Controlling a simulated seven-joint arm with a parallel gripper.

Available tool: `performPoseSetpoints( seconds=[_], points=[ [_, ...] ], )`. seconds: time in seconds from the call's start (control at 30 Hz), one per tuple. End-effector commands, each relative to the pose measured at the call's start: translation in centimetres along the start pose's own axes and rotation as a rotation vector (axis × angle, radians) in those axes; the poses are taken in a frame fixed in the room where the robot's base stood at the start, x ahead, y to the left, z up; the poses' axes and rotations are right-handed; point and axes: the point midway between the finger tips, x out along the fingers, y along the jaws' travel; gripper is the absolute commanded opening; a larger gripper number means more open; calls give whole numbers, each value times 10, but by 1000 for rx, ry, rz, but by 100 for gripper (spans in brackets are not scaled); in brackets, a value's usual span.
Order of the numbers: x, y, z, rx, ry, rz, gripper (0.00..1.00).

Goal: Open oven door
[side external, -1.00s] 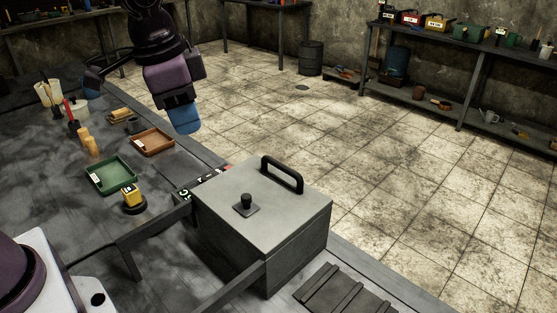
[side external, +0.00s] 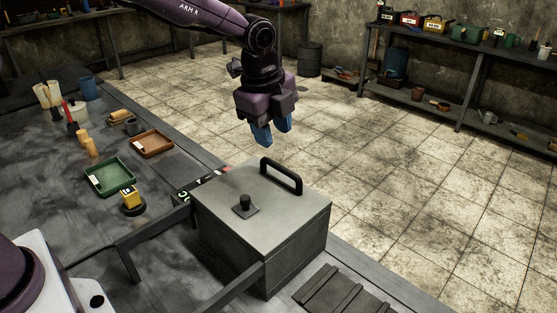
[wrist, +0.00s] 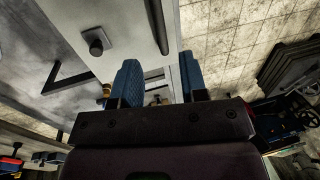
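The oven is a grey metal box (side external: 225,190) on the bench, with its flat top closed. A black bar handle (side external: 282,175) stands along the far right edge of the top, and a small dark knob (side external: 246,205) sits nearer its middle. My gripper (side external: 273,136) hangs in the air above and behind the handle, blue fingers pointing down, apart from the oven. In the wrist view my gripper (wrist: 159,60) has its two fingers spread with nothing between them. The oven top (wrist: 120,18), the knob (wrist: 96,43) and the handle (wrist: 157,22) show beyond the fingertips.
A green tray (side external: 97,185), a brown tray (side external: 141,151) and a yellow item on a dark round base (side external: 132,198) lie left of the oven. A ribbed dark plate (side external: 335,299) lies in front of it. Tiled floor is open at right.

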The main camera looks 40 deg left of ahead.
Motion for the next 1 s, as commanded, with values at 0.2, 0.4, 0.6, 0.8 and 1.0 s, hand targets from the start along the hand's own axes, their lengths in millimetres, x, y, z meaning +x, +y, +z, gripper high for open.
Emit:
performPoseSetpoints(
  seconds=[0.2,0.4,0.6,0.8,1.0],
  points=[
    [47,1,0,0,0,4,40],
    [73,0,0,-1,0,2,40],
    [81,0,0,-1,0,-1,40],
    [81,0,0,-2,0,-1,40],
    [81,0,0,-2,0,-1,0]
  ],
)
